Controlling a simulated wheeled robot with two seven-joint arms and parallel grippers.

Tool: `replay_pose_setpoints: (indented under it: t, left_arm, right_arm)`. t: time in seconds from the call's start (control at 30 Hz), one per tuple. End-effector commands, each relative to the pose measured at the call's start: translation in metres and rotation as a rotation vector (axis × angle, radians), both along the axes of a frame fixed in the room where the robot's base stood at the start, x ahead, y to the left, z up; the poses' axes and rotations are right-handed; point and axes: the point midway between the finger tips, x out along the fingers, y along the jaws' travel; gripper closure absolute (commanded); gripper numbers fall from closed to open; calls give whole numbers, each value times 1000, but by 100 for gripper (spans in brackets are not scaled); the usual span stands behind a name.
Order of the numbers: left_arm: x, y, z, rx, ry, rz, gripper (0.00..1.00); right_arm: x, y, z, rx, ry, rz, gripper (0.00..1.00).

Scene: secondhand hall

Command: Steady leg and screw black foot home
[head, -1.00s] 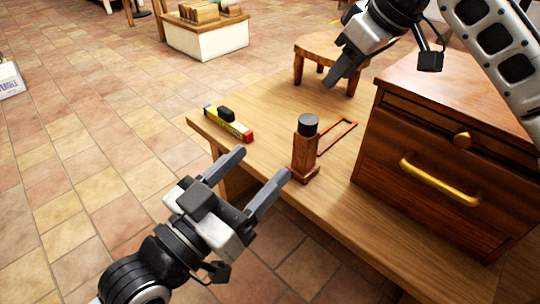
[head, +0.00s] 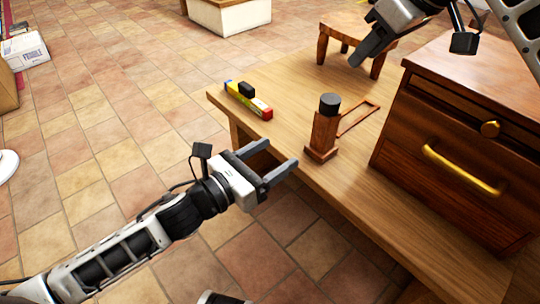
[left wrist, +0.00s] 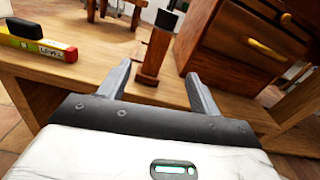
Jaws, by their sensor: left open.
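The wooden leg (head: 323,132) stands upright on its square base near the front edge of the table. The black foot (head: 330,103) sits on its top; I cannot tell how far it is screwed in. My left gripper (head: 281,154) is open and empty, off the table's front edge, its fingers pointing toward the leg but apart from it. In the left wrist view the leg (left wrist: 155,52) and black foot (left wrist: 167,19) show beyond and between the fingers (left wrist: 158,78). My right gripper (head: 362,58) hangs above the table beyond the leg; its finger opening is not clear.
A yellow and red level (head: 250,101) with a black piece on it lies left of the leg. A thin wooden frame (head: 360,117) lies behind the leg. A brown drawer cabinet (head: 450,150) blocks the right, and a small stool (head: 345,28) stands behind.

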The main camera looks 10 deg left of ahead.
Motion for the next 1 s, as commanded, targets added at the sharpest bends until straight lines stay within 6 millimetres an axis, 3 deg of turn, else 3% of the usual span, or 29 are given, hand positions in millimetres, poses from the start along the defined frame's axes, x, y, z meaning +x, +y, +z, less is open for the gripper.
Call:
replay_pose_setpoints:
  t: [0.27, 0.8, 1.0]
  left_arm:
    - [15, -8, -3, 91, -60, -3, 36]
    - [99, -71, -3, 87, -56, -2, 36]
    - [120, -87, -4, 87, -54, -3, 36]
  right_arm:
    - [0, 0, 0, 0, 0, 0, 64]
    - [0, 0, 0, 0, 0, 0, 64]
    - [0, 0, 0, 0, 0, 0, 64]
